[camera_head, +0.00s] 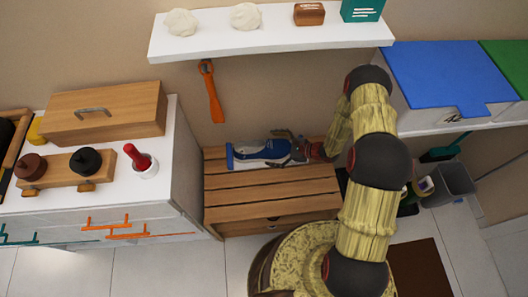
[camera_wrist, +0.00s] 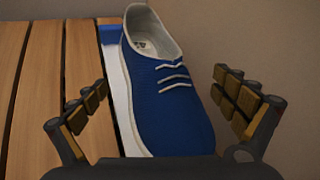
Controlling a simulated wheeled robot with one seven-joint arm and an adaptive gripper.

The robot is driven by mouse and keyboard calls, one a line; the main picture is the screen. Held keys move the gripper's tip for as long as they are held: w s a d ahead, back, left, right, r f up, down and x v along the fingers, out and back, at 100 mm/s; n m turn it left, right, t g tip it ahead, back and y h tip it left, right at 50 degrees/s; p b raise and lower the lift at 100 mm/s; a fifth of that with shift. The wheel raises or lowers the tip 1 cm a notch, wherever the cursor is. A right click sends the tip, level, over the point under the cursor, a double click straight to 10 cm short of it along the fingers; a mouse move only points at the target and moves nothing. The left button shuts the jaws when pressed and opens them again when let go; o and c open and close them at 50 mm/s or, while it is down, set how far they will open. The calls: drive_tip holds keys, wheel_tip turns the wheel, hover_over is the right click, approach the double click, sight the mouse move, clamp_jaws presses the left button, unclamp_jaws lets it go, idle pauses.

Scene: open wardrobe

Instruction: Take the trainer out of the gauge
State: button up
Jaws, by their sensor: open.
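The trainer (camera_wrist: 170,100) is blue with white laces, a white sole edge and a pale lining. It lies on the gauge, a flat white plate with a blue end piece (camera_wrist: 111,34). In the head view the trainer (camera_head: 262,151) and the gauge's blue end (camera_head: 230,157) rest on a slatted wooden bench (camera_head: 270,190). My gripper (camera_wrist: 165,98) is open, with one padded finger on each side of the trainer's front part. Neither finger visibly grips it. In the head view my gripper (camera_head: 294,147) reaches in from the right. The trainer's toe is hidden behind my gripper's body.
A white shelf (camera_head: 270,38) hangs above the bench, with an orange shoehorn-like tool (camera_head: 212,95) below it. A white cabinet (camera_head: 185,150) stands left of the bench. The wall is close behind the trainer. The bench's front slats are clear.

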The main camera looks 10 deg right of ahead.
drive_tip(key=shift+x, duration=1.1)
drive_tip(key=shift+c, duration=0.4)
drive_tip(key=shift+s, duration=0.2)
drive_tip(key=c, duration=1.5)
